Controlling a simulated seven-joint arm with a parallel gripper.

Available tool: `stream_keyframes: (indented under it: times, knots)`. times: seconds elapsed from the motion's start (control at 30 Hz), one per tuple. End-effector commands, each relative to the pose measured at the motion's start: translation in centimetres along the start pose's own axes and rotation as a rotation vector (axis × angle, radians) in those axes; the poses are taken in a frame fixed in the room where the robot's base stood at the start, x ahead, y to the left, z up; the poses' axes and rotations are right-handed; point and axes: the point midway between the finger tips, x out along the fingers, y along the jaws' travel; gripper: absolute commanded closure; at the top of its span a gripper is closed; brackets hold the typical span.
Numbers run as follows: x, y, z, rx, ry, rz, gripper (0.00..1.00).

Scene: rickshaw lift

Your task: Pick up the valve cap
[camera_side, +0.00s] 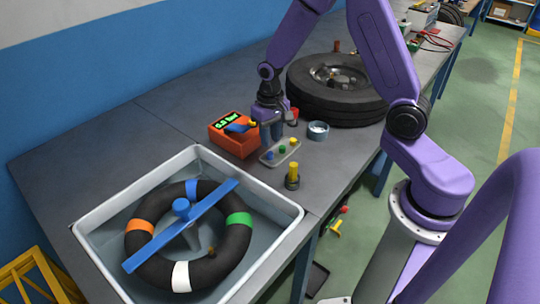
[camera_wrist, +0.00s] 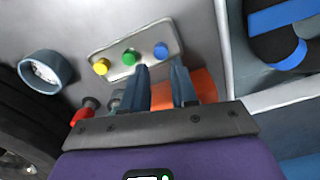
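A small grey tray (camera_side: 268,163) holds three small coloured caps: a blue cap (camera_side: 269,155), a green cap (camera_side: 282,149) and a yellow cap (camera_side: 293,142). In the wrist view the tray (camera_wrist: 146,44) also shows with the yellow cap (camera_wrist: 100,67), green cap (camera_wrist: 129,57) and blue cap (camera_wrist: 161,50). Which one is the valve cap I cannot tell. My gripper (camera_side: 272,140) points down just behind the tray, beside the orange box. In the wrist view its two fingers (camera_wrist: 162,75) are apart with nothing held between them. They appear above the table, apart from the caps.
An orange box (camera_side: 233,136) with a green display stands left of my gripper. A yellow-topped post (camera_side: 293,172), a blue-grey round container (camera_side: 318,131) and a large tyre (camera_side: 330,92) stand nearby. A white basin (camera_side: 88,236) holds a ring with coloured bands and a blue bar.

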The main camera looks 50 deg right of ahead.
Motion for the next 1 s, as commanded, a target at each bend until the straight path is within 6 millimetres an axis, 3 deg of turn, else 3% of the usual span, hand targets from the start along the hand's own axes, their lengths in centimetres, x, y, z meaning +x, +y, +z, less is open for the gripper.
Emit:
stream_keyframes:
  times: [0.43, 0.77, 0.8, 0.87, 0.9, 1.0]
  knots:
    - [4.6, -0.1, 0.1, 0.0, -0.003, 0.001, 0.72]
    - [5.2, -0.2, 0.0, 0.001, 0.001, 0.0, 0.72]
    - [5.2, -0.2, 0.0, 0.001, 0.001, 0.0, 0.75]
    - [5.2, -0.2, 0.0, 0.0, 0.001, 0.0, 0.95]
    - [5.2, -0.2, 0.0, 0.0, 0.001, 0.0, 0.99]
    - [5.2, -0.2, 0.0, 0.0, 0.0, 0.0, 0.99]
